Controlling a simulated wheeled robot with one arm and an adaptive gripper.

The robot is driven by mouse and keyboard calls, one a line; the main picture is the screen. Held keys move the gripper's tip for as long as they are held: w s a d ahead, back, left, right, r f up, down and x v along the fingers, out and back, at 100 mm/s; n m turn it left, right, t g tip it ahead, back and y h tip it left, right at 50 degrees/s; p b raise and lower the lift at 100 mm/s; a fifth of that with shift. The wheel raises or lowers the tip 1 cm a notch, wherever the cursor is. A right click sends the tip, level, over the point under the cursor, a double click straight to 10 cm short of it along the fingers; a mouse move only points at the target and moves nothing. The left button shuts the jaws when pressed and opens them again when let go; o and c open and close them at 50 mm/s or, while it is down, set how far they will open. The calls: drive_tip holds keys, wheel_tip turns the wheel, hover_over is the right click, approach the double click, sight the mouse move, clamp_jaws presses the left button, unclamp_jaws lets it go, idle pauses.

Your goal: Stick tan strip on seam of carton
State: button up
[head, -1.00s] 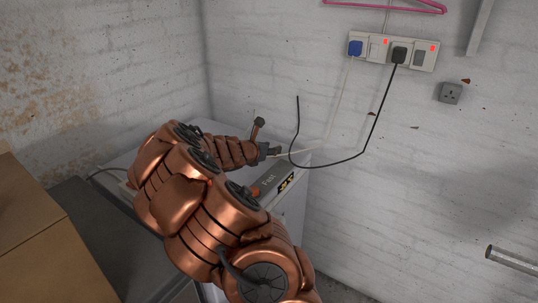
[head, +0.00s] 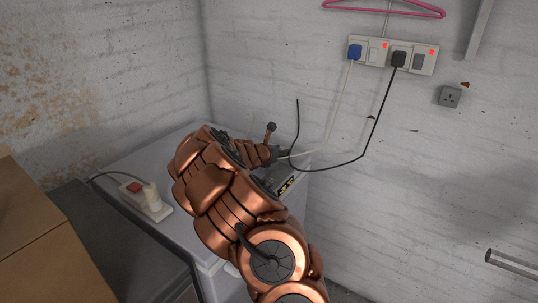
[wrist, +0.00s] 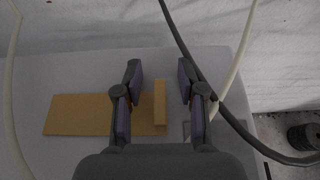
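The tan strip (wrist: 80,115) lies on the white top in the wrist view. A narrow raised tan part (wrist: 159,102) stands at its right end; I cannot tell if it is one piece with the flat part. In the head view my gripper (head: 275,154) is small at the far end of my arm, and the strip is hidden. The brown carton (head: 28,215) is at the left edge, with a seam line across its top.
A white cabinet top (head: 130,160) holds a power strip (head: 146,200) with a red switch. A black cable (wrist: 225,110) and a pale cable (wrist: 238,65) pass close by the right finger. Wall sockets (head: 392,53) are above. A dark surface (head: 95,225) lies between carton and cabinet.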

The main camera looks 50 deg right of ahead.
drive_tip(key=shift+c, duration=0.3)
clamp_jaws()
drive_tip(key=shift+r, duration=0.15)
